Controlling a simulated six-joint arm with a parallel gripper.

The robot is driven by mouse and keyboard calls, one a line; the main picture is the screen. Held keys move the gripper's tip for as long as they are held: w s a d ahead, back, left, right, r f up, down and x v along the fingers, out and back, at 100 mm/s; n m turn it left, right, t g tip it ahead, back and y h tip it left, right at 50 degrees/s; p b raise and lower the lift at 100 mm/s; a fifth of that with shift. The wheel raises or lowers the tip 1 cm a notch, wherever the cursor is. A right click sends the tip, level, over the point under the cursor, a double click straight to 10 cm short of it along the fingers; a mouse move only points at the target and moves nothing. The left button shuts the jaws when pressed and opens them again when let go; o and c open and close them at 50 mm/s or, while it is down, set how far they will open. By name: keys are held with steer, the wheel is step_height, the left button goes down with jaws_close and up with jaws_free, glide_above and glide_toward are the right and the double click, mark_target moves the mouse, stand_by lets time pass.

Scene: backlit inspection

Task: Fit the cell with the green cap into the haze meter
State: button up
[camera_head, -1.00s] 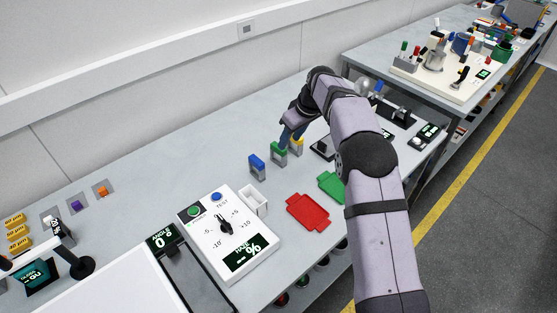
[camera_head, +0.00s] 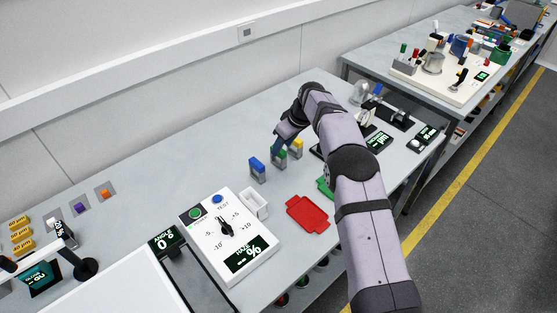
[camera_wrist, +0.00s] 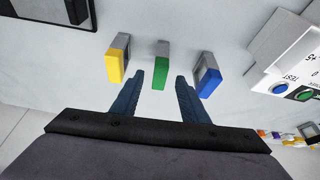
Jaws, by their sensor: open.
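The green-capped cell (camera_head: 279,157) stands on the bench between the blue-capped cell (camera_head: 257,167) and the yellow-capped cell (camera_head: 296,147). In the wrist view the green-capped cell (camera_wrist: 162,66) lies ahead of the gap between my fingers. My gripper (camera_wrist: 160,80) is open and empty, its two dark blue fingers short of the cell or just at its cap; contact is not clear. In the head view my gripper is partly hidden by my own wrist. The haze meter (camera_head: 229,236) is a white box with a dial, buttons and display, with a white open-topped holder (camera_head: 254,203) at its right side.
The yellow-capped cell (camera_wrist: 118,60) and blue-capped cell (camera_wrist: 207,74) flank the fingers closely. A red tray (camera_head: 308,214) and a mostly hidden green tray (camera_head: 324,187) lie in front. The bench behind the cells is clear.

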mark_target(278, 157)
steer(key=shift+p+x, duration=0.9)
steer(key=shift+x, duration=1.1)
jaws_close()
